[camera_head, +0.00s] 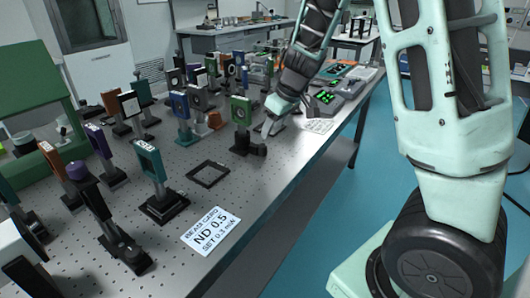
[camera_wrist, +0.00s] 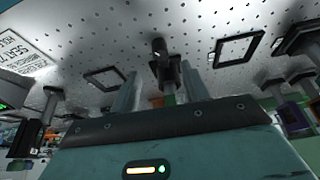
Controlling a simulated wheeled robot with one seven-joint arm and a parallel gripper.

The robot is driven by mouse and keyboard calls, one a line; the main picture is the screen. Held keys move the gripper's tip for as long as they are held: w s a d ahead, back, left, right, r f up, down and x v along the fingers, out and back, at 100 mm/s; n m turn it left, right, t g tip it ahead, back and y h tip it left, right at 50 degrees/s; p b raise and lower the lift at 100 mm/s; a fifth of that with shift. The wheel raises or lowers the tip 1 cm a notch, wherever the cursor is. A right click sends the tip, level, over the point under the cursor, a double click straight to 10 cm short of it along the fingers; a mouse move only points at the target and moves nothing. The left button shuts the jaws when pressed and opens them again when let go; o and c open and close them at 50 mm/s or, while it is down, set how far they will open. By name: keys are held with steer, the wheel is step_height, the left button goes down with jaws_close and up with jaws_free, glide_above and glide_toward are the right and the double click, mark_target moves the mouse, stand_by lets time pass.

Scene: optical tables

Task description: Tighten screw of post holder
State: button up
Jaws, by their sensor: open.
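A dark post holder (camera_head: 243,142) with a green-framed optic (camera_head: 241,110) on top stands near the right edge of the optical table, in the head view. My gripper (camera_head: 266,129) is just right of it, low over the table. In the wrist view my gripper (camera_wrist: 160,72) is open, with one finger on each side of a dark post holder (camera_wrist: 166,72). A black rounded part (camera_wrist: 159,47), apparently its screw, shows between and beyond the fingertips. I cannot tell whether the fingers touch anything. The lower post is partly hidden by my gripper body.
The perforated table (camera_head: 235,190) holds several other mounted optics, left and behind. Devices with green displays (camera_head: 324,97) stand farther back. Blue floor (camera_head: 350,185) is clear to the right.

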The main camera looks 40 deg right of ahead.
mark_target(264, 146)
steer(key=b+x, duration=0.3)
steer(key=x, duration=0.4)
steer(key=shift+w+f, duration=0.15)
steer(key=shift+f, duration=0.1)
steer(key=c, duration=1)
steer(key=shift+r, duration=0.15)
